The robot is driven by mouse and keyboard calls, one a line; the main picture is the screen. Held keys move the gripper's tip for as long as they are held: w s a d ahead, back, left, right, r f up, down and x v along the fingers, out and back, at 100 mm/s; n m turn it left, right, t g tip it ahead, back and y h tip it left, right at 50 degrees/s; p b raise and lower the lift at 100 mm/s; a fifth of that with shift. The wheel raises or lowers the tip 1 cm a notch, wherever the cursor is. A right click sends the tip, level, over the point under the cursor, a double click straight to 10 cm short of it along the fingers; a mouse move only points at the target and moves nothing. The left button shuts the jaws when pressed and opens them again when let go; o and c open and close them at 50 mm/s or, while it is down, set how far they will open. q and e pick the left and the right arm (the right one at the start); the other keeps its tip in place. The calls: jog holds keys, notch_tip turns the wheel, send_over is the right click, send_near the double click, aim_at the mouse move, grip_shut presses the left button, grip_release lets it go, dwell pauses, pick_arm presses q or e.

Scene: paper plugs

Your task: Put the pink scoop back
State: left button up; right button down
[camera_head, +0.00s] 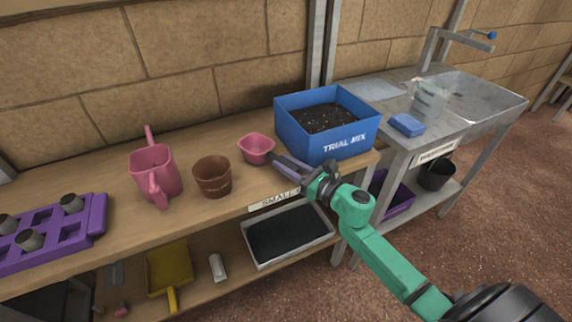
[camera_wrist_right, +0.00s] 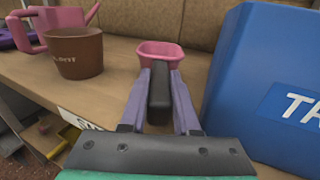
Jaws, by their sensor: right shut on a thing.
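The pink scoop (camera_head: 256,147) is at the bench, between the brown pot and the blue box. In the right wrist view its pink bowl (camera_wrist_right: 160,50) points away from me and its dark handle (camera_wrist_right: 159,95) lies between my fingers. My right gripper (camera_head: 280,162) is shut on this handle, its purple fingers on either side. I cannot tell whether the bowl rests on the bench or is slightly above it. The blue box (camera_head: 352,145) marked "TRIAL MIX" holds dark soil and stands just right of the scoop. My left gripper is not in view.
A brown pot (camera_head: 212,178), a pink watering can (camera_head: 157,174) and a purple tray (camera_head: 75,240) stand left on the wooden bench (camera_head: 120,225). Below are a yellow dustpan-like tool (camera_head: 168,268) and a tray of dark material (camera_head: 288,235). A metal sink (camera_head: 480,105) is at right.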

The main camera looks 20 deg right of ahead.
jog(key=c, duration=0.6)
grip_release()
jog(key=shift+c, duration=0.2)
